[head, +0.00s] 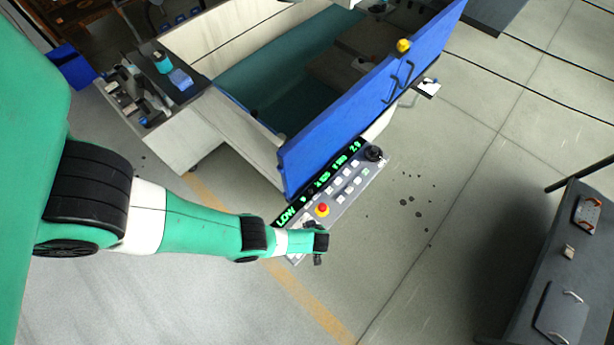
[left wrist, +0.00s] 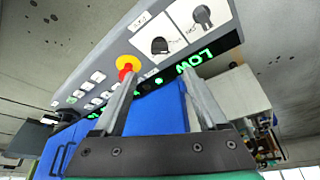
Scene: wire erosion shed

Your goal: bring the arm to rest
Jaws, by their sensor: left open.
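My left arm comes in from the left in the head view. Its gripper (head: 318,257) is over the lower left end of the grey control panel (head: 348,198). In the left wrist view my left gripper (left wrist: 158,76) has its two grey fingers apart, with nothing held between them. The panel shows beyond the fingertips there, with a red and yellow stop button (left wrist: 127,65), black knobs (left wrist: 203,17) and green lit text reading LOW. Whether the fingers touch the panel is not clear. My right gripper is not in view.
The machine's blue door (head: 370,95) stands beside the panel, with a pale tank (head: 235,135) behind it. A dark cabinet (head: 545,285) with handled plates stands at the right. The floor between panel and cabinet is free, with dark spots.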

